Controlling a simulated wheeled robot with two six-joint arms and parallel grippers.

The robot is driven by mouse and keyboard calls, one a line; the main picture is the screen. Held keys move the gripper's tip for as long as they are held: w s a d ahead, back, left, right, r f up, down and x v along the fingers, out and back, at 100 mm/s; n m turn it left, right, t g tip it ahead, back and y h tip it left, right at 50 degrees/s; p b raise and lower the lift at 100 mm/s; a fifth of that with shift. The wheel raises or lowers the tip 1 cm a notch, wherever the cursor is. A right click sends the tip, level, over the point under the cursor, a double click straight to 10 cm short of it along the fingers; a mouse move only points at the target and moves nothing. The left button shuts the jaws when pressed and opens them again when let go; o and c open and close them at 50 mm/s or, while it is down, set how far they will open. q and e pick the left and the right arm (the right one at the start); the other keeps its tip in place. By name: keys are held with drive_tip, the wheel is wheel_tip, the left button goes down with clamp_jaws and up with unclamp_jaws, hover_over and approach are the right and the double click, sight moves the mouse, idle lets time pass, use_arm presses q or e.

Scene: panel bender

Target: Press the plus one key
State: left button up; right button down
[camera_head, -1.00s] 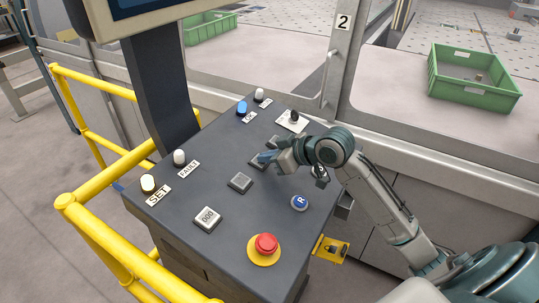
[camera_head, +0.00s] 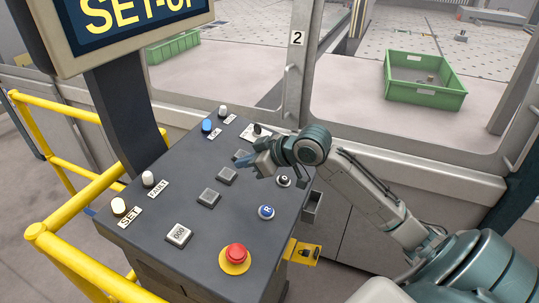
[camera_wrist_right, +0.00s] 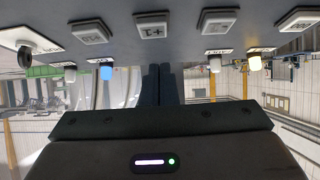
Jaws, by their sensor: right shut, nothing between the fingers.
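The plus one key (camera_wrist_right: 152,28) is a grey square key marked +1, upside down at the top middle of the wrist view. In the head view it appears to be the third grey key (camera_head: 227,175) up from the 000 key (camera_head: 178,235); its marking is not readable there. My right gripper (camera_head: 241,163) is shut and empty, just right of and beyond that key, over the panel. In the wrist view its dark fingertips (camera_wrist_right: 160,72) are together, in line with the key; they look apart from it. My left gripper is not in view.
Other grey keys (camera_head: 208,198) stand close by on the sloping panel (camera_head: 150,215). A red emergency button (camera_head: 236,254) and a blue R button (camera_head: 266,212) are nearer. A black selector (camera_head: 284,180) sits beneath my arm. A screen (camera_head: 130,22) reads SET-UP. Yellow rails (camera_head: 85,205) run left.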

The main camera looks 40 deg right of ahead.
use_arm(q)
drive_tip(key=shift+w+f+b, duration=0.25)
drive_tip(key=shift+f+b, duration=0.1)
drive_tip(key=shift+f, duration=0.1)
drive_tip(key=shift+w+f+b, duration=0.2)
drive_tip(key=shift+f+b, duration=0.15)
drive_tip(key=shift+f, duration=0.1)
use_arm(e)
drive_tip(key=v, duration=0.6)
drive_tip(key=shift+d+r, duration=0.2)
drive_tip(key=shift+d, duration=0.3)
drive_tip(key=shift+s+a+r, duration=0.1)
drive_tip(key=shift+s+a, duration=0.05)
drive_tip(key=shift+a, duration=0.05)
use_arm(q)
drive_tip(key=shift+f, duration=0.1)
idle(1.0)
